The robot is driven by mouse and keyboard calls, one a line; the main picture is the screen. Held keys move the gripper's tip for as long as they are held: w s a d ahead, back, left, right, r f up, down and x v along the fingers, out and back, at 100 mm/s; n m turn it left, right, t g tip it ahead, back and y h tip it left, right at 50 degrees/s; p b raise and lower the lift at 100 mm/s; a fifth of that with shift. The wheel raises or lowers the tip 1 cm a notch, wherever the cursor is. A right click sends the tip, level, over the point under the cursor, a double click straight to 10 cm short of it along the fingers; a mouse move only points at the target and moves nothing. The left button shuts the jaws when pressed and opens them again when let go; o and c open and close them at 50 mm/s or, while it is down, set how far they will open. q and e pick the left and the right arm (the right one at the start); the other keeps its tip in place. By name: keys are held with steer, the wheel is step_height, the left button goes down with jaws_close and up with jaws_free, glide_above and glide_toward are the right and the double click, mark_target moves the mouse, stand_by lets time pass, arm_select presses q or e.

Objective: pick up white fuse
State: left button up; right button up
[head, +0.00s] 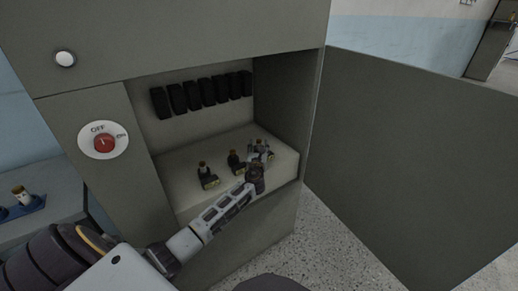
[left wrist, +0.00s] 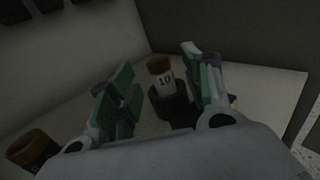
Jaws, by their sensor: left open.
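A white fuse (left wrist: 165,82) with a brown cap and the number 10 stands upright in a dark holder (left wrist: 172,104) in the left wrist view. My left gripper (left wrist: 158,72) is open, with its green-padded fingers on either side of the fuse. Gaps show between the fuse and the fingers. In the head view my left gripper (head: 259,152) reaches into the cabinet at the right end of the ledge and partly hides this fuse. My right gripper is not in view.
Two dark fuses, one at the left (head: 206,170) and one in the middle (head: 234,159), stand on the pale cabinet ledge (head: 180,190). Black blocks line the back wall. The cabinet door (head: 415,150) is open to the right. Another white fuse (head: 22,196) sits in a blue holder far left.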

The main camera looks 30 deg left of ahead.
mark_target(259, 144)
arm_select(q)
steer(key=shift+x, duration=0.85)
steer(key=shift+b+x, duration=0.55)
steer(key=shift+x, duration=0.25)
steer(key=shift+w+a, duration=0.1)
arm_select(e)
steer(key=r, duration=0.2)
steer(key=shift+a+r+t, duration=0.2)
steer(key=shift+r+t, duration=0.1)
arm_select(q)
steer(key=shift+c, duration=0.2)
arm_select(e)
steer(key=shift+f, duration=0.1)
arm_select(q)
steer(key=c, duration=1)
jaws_close()
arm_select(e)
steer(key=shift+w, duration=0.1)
arm_select(q)
steer(key=shift+r, duration=0.2)
